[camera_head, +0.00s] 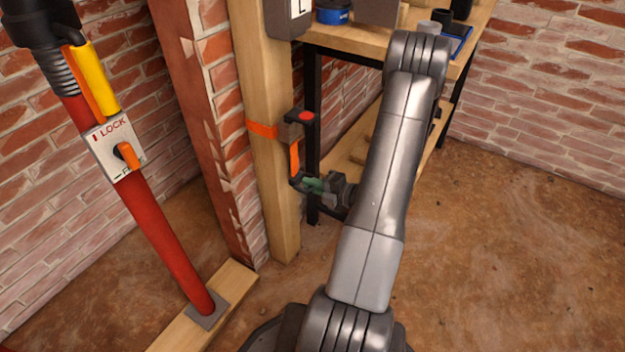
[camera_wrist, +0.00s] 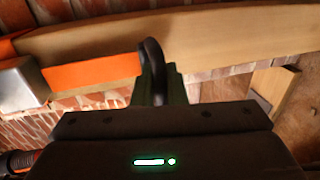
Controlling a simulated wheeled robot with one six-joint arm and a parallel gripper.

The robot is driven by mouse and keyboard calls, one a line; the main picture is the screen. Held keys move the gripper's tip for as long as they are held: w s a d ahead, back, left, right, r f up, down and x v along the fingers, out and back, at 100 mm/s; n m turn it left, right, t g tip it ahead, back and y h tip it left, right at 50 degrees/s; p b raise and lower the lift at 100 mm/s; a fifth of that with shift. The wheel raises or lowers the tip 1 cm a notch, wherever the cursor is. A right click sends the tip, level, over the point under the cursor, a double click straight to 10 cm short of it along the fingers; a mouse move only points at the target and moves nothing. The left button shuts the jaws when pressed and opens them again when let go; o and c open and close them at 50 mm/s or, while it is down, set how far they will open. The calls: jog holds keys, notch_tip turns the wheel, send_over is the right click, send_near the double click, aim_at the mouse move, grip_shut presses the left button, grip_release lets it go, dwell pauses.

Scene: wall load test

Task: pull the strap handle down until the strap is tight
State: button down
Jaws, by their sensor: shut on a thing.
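The orange strap (camera_head: 262,130) wraps around a wooden post (camera_head: 270,170) and runs to a small ratchet buckle (camera_head: 292,128) with a red button on top. Its orange tail (camera_head: 295,158) hangs from the buckle to a dark strap handle (camera_head: 298,181). My gripper (camera_head: 314,185) is shut on that handle just below the buckle. In the wrist view the dark curved handle (camera_wrist: 152,62) sits between the greenish fingers, with the orange strap (camera_wrist: 95,73) and the metal buckle (camera_wrist: 22,82) to its left. The far finger is partly hidden.
A red prop (camera_head: 160,220) with a LOCK plate (camera_head: 114,147) stands at left on a timber (camera_head: 222,290). A wooden shelf (camera_head: 340,38) with items is behind my arm. The brick column (camera_head: 215,120) is beside the post. The dirt floor at right is clear.

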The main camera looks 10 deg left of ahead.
jog(key=c, duration=1.5)
grip_release()
jog(key=shift+c, duration=0.2)
jog(key=shift+d, duration=0.1)
jog(key=p+v, duration=0.4)
jog(key=v, duration=0.9)
jog(key=shift+s+d, duration=0.15)
jog(key=shift+d, duration=0.15)
jog(key=b+x, duration=0.4)
jog(key=x, duration=1)
jog(key=shift+r, duration=0.6)
